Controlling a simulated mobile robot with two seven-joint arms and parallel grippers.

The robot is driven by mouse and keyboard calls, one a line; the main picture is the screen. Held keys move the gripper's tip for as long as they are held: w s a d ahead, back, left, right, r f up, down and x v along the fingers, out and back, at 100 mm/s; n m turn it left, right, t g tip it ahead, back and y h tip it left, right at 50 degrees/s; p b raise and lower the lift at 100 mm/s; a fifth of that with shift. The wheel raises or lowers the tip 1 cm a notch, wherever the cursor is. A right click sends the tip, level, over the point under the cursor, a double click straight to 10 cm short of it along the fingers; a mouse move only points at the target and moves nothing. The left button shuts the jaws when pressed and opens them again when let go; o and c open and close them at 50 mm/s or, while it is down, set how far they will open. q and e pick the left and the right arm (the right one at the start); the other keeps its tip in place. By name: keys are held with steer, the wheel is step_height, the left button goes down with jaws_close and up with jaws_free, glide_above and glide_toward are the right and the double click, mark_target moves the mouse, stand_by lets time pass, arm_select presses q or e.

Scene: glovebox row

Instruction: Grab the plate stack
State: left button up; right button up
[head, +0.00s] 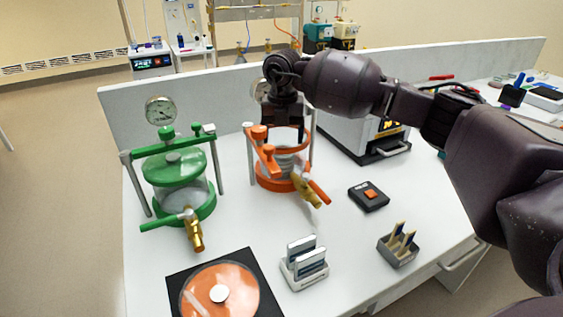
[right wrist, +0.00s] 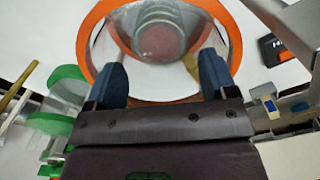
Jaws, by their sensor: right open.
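The plate stack (right wrist: 160,38) shows in the right wrist view as round, pale, clear-rimmed dishes with a reddish-brown centre. It stands inside the open orange-rimmed chamber (right wrist: 235,45). In the head view the orange chamber (head: 272,184) is at the middle of the bench, and the stack shows only faintly through its clear wall. My right gripper (right wrist: 161,68) is open and empty, pointing down over the chamber mouth. Its two blue fingers are apart, with the stack beyond and between them. In the head view my right gripper (head: 287,112) hides part of the rim. My left gripper is not in view.
A closed green chamber (head: 182,180) with a gauge stands left. An orange lid (head: 205,300) lies on a black mat (head: 183,281) in front. A slotted rack (head: 304,272), grey holder (head: 398,250) and black box (head: 368,196) stand front right. A white instrument (head: 345,130) is behind.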

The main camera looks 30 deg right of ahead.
mark_target(283, 145)
step_height(283, 145, down, 2)
steer(key=shift+f, duration=0.65)
step_height(283, 145, down, 5)
steer(key=shift+w+r+b, duration=0.15)
steer(key=shift+r+b, duration=0.05)
steer(key=shift+b, duration=0.35)
steer(key=shift+r, duration=0.1)
